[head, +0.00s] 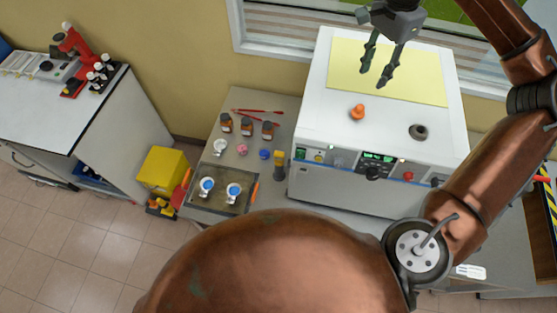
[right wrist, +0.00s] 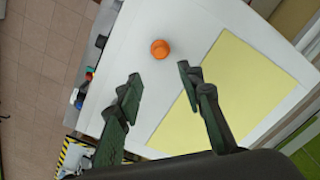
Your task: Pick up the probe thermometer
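I cannot tell for sure which thing is the probe thermometer. An upright yellow and black tool (head: 280,163) stands on the low bench against the left side of the white machine (head: 310,130). A small orange piece (head: 358,112) sits on the machine's top. It also shows in the right wrist view (right wrist: 160,49), beyond the fingertips. My right gripper (head: 376,79) is open and empty above the yellow sheet on the machine, apart from the orange piece. In the right wrist view its fingers (right wrist: 159,73) are spread with nothing between them. My left gripper is not in view.
The yellow sheet (head: 420,78) and a dark ring (head: 418,132) are on the machine. The low bench holds brown bottles (head: 247,127), thin red sticks (head: 257,111) and a tray (head: 215,170) with two blue-topped cups. A red microscope (head: 75,45) stands at far left.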

